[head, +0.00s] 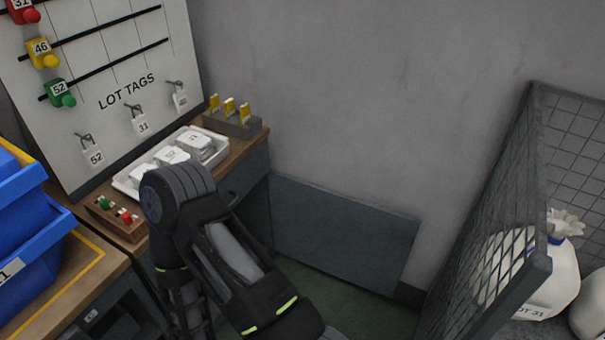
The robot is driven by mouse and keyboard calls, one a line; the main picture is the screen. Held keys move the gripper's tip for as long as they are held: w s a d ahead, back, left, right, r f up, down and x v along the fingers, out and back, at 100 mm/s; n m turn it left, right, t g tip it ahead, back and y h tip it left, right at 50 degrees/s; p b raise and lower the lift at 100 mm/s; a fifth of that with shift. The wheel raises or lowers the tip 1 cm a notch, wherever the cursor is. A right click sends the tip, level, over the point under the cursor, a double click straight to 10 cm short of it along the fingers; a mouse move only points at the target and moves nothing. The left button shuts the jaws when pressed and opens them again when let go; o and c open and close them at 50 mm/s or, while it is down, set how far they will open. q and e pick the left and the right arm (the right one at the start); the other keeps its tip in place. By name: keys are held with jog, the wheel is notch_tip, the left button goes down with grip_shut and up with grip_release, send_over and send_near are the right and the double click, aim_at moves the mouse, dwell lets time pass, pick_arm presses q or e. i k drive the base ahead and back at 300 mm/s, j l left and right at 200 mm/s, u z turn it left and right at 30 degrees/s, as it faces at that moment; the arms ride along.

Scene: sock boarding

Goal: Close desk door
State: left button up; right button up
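A flat dark grey panel (345,235), which looks like the desk door, stands swung open to the right of the desk (258,150), close to the back wall. Its left edge meets the desk's right side and its right edge is free. One of my black arms rises from the bottom in front of the desk and hides much of the desk's front. Its fingers do not show, and I cannot tell which arm it is. Neither gripper is in view.
A white tray (122,187) of white packs and a grey holder with yellow-topped pieces (230,108) sit on the desk. Blue bins (40,240) stand at left. A wire-mesh cage (492,240) with white sacks stands at right. Green floor (335,298) before the panel is clear.

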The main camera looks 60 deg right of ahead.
aim_at(368, 246)
jog(key=z, duration=1.55)
jog(key=i+z, duration=0.25)
jog(key=i+j, duration=0.1)
jog(key=i, duration=0.2)
jog(key=i+j, duration=0.1)
jog(key=i, duration=0.25)
jog(key=i+j, duration=0.1)
jog(key=j, duration=0.1)
